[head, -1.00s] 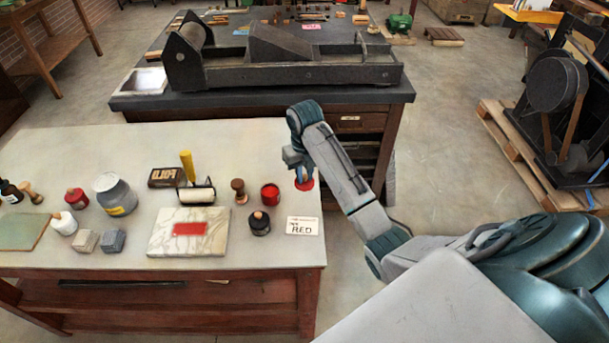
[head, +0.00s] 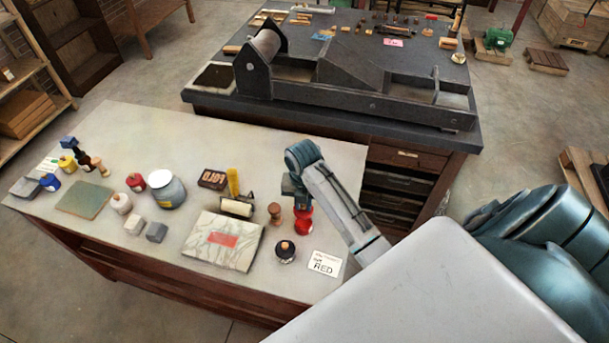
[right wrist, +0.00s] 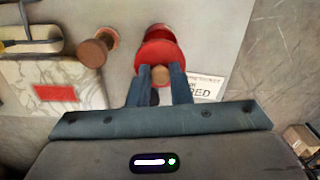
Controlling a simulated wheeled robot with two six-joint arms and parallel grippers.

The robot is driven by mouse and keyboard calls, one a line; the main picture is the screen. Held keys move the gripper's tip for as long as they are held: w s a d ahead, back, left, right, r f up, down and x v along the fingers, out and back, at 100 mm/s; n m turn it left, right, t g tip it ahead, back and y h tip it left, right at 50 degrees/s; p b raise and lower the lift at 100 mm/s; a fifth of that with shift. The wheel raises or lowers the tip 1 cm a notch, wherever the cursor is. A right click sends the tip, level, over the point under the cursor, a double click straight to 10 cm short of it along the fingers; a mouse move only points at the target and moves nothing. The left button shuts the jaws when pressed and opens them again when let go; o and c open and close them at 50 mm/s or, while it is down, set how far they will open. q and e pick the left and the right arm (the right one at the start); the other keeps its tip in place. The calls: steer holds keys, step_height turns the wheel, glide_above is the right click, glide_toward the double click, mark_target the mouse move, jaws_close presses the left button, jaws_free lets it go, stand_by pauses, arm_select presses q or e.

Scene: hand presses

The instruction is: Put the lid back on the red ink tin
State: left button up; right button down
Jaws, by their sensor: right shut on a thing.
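My right gripper (head: 302,200) is shut on the wooden knob (right wrist: 160,75) of a red lid (right wrist: 157,54). The lid (head: 305,211) is at the red ink tin (head: 303,227) near the table's right end. In the right wrist view the red tin (right wrist: 158,31) shows just beyond the lid, partly hidden by it. The lid overlaps the tin in both views; I cannot tell whether they touch. My left gripper is not in view.
A wooden-handled stamp (head: 274,211) stands close left of the tin. A dark jar (head: 285,251) and a "RED" card (head: 324,263) lie in front. A marble slab (head: 225,240), a roller (head: 237,207) and several jars are further left. The pale table (head: 130,125) is bare at the back.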

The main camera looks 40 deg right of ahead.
steer(key=shift+a+f, duration=0.1)
steer(key=shift+f, duration=0.75)
steer(key=shift+f+b, duration=0.45)
steer(key=shift+f, duration=1.65)
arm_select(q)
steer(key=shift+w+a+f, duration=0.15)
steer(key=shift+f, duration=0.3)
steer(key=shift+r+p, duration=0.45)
arm_select(e)
steer(key=shift+f, duration=0.15)
steer(key=c, duration=0.8)
jaws_free()
